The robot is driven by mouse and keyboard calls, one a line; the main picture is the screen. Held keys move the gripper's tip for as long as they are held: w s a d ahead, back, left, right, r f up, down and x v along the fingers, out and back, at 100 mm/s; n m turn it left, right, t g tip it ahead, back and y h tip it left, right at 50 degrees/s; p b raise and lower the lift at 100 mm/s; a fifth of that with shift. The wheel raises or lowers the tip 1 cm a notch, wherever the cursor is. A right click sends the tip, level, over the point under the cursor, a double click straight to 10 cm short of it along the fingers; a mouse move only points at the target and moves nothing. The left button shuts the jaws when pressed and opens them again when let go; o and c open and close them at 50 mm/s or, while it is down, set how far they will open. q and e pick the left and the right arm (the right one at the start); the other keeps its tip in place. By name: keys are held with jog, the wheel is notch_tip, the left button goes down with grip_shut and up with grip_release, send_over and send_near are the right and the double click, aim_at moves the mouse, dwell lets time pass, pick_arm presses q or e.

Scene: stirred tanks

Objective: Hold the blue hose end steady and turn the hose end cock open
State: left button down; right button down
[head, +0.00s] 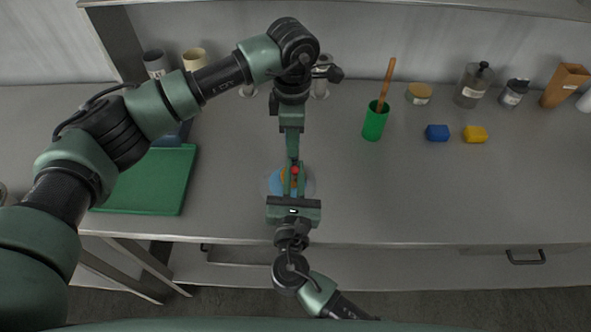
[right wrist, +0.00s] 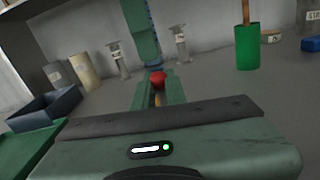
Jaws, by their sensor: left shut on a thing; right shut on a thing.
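The hose end cock shows as a red handle (head: 295,170) with a little brass-coloured body beside it. In the right wrist view the red handle (right wrist: 157,79) stands between my right fingertips. My right gripper (head: 293,179) comes from the front edge and is shut on the cock. My left gripper (head: 292,153) reaches down from behind and is shut just beyond the cock, on the hose end as far as I can tell. A strip of blue (right wrist: 153,56) shows there in the right wrist view. Most of the hose end is hidden by the grippers.
A pale blue round patch (head: 274,184) lies under the grippers. A green board (head: 150,185) is at left. A green cup (head: 375,122) with a wooden handle, blue block (head: 437,132) and yellow block (head: 475,135) are at right. Jars stand behind. The front right worktop is clear.

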jog(key=shift+a+n, duration=0.35)
jog(key=shift+n, duration=0.35)
jog(key=c, duration=1.4)
grip_release()
jog(key=shift+c, duration=0.2)
jog(key=s, duration=1.2)
